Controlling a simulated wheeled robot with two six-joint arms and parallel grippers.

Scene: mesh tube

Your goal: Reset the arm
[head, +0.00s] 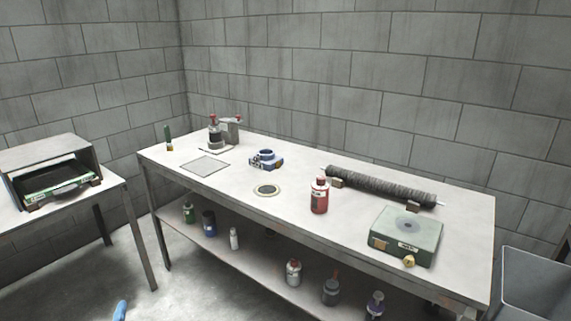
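Neither of my grippers shows in the head view, and no arm of mine can be made out for sure. A small blue rounded piece (120,310) shows at the bottom left edge; I cannot tell what it is. A dark mesh tube (380,187) lies along the back right of the long workbench (225,190), between small brown blocks. A green-grey box (405,236) with a round dark disc on top sits at the front right of the bench. A red bottle (320,196) stands upright left of the box.
A blue-and-white clamp-like device (266,159), a flat ring (267,190), a grey square sheet (205,166) and a small stand (229,131) are on the bench. Several bottles stand on its lower shelf. A side table at left holds an open-fronted case (48,150). A grey bin (535,285) stands right.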

